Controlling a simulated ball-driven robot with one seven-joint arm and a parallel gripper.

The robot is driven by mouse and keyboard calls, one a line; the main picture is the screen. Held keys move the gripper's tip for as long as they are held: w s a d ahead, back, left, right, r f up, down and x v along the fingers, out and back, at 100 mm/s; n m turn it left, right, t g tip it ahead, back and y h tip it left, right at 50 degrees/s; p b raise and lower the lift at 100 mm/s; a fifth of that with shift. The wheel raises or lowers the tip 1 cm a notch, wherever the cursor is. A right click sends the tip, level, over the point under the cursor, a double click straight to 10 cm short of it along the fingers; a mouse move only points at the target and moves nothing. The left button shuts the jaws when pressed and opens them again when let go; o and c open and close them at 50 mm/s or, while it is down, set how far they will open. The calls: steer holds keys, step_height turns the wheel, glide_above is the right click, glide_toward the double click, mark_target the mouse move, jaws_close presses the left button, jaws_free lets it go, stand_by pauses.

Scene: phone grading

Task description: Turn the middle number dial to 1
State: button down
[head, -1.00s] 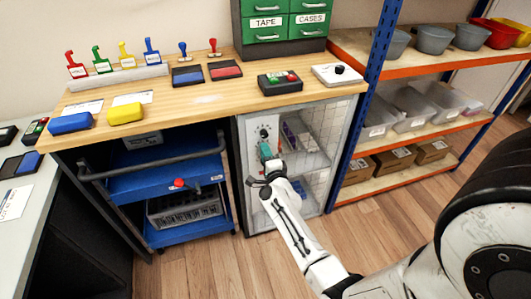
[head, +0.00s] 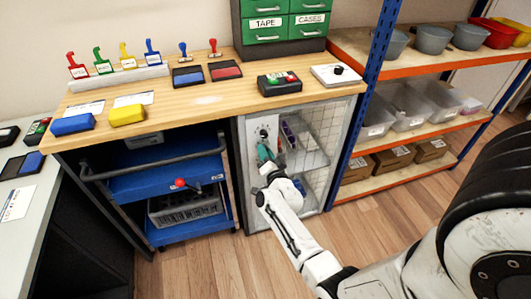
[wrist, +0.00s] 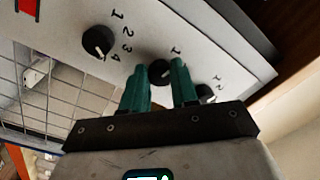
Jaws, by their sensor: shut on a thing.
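The middle number dial (wrist: 160,71) is a black knob on the light panel (wrist: 138,18) of the cabinet. In the wrist view my gripper (wrist: 161,82) has its two green fingers on either side of this dial, shut on it. A printed 1 shows just above the dial; its other numbers and its pointer are hidden or too small to read. In the head view my gripper (head: 265,151) is at the panel (head: 253,130), below a visible upper dial (head: 263,133), and covers the middle dial.
Another dial (wrist: 98,41) with numbers 1 to 4 is left of my fingers in the wrist view, and a third dial (wrist: 206,92) is close on the right. A wire-mesh door (head: 305,140) adjoins the panel. A blue cart (head: 165,180) stands to the left under the wooden bench (head: 210,100).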

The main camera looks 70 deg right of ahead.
stand_by(0.4)
steer(key=shift+f, duration=0.1)
steer(key=c, duration=0.9)
jaws_free()
steer(key=shift+o, duration=0.2)
steer(key=p+v, duration=0.3)
steer(key=v, duration=0.7)
steer(key=shift+s+a+p, duration=0.25)
steer(key=shift+a+p, duration=0.05)
steer(key=shift+p, duration=0.05)
